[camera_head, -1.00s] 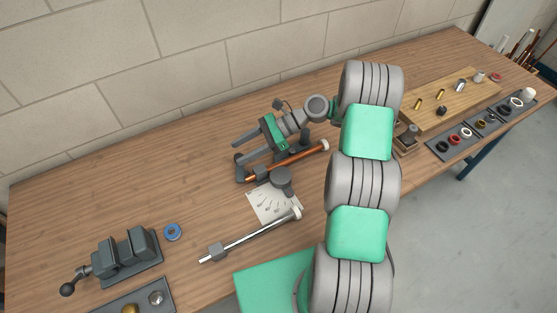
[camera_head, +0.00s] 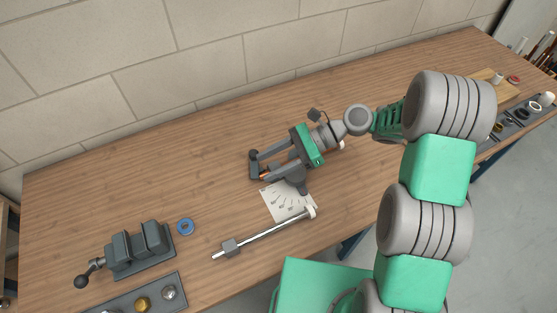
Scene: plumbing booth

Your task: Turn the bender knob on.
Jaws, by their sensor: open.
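The bender shows as a dark grey body (camera_head: 296,185) behind a white card with a marked scale (camera_head: 280,205). A silver bar (camera_head: 268,233) with a white end and a grey block lies in front of it. I cannot make out which part is the bender knob or how it is set. My gripper (camera_head: 254,165) is open, its dark fingers pointing left just above and behind the scale card. A bit of copper pipe (camera_head: 265,176) shows by the lower finger. The gripper hides most of the pipe and part of the bender; contact cannot be told.
A grey vise (camera_head: 138,248) and a blue ring (camera_head: 186,227) are at the left. A tray with brass and steel fittings (camera_head: 150,298) is at the front left. A wooden board (camera_head: 492,78) and trays of rings (camera_head: 520,115) are at the right. The back left bench is clear.

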